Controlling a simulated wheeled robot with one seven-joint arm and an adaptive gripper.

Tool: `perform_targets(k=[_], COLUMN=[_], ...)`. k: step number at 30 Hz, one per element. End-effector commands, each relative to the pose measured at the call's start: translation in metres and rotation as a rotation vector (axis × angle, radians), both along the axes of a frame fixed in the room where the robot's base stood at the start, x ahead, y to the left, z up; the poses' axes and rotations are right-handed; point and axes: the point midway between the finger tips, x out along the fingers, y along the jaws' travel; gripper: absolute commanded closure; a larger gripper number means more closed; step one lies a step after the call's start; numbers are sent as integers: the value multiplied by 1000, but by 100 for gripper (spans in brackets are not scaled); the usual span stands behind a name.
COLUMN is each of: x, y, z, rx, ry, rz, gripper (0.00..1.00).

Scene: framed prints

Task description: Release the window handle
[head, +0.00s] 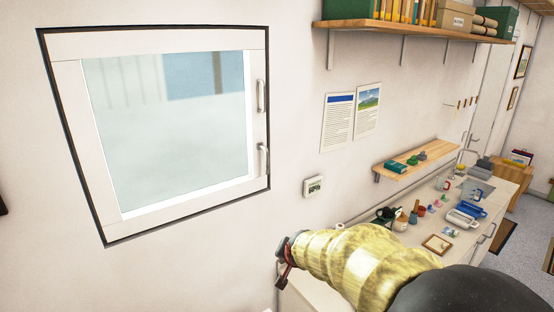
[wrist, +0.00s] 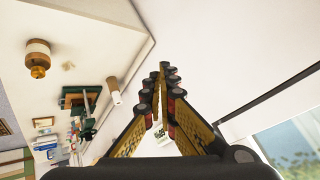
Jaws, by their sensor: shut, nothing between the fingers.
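A white-framed window (head: 170,135) with a black outer edge is set in the wall at left in the head view. It looks shut. Two metal handles sit on its right side, an upper handle (head: 261,96) and a lower handle (head: 263,159), both roughly upright. My gripper (head: 284,272) is below and right of the lower handle, apart from it. In the wrist view my gripper (wrist: 162,72) has its fingers together with nothing between them. No handle is clear in the wrist view.
A counter (head: 395,268) with cups, trays and small items runs along the wall at right. A small shelf (head: 418,158) and a higher shelf (head: 390,27) jut from the wall. A thermostat (head: 313,186) is between window and counter.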

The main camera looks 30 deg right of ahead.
Motion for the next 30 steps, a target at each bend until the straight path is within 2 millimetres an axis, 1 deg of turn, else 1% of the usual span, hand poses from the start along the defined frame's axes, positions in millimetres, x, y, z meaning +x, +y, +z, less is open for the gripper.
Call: perform_targets(k=[1, 3, 5, 6, 8, 10, 12, 15, 18, 21, 30], x=[16, 40, 59, 70, 87, 104, 114, 122, 122, 122, 122], y=[-17, -39, -56, -65, -76, -85, -93, -99, -100, -100, -100], z=[7, 19, 31, 41, 58, 83, 116, 156, 174, 182, 182], rx=[20, 52, 85, 109, 149, 202, 259, 342, 415, 462, 489], ry=[-68, -189, -298, -375, -497, -640, -785, -954, -1049, -1093, -1101], rz=[-68, -162, -234, -277, -330, -380, -415, -447, -468, -483, -494], gripper=[100, 100, 100, 100, 100, 100, 100, 100, 100, 100, 100])
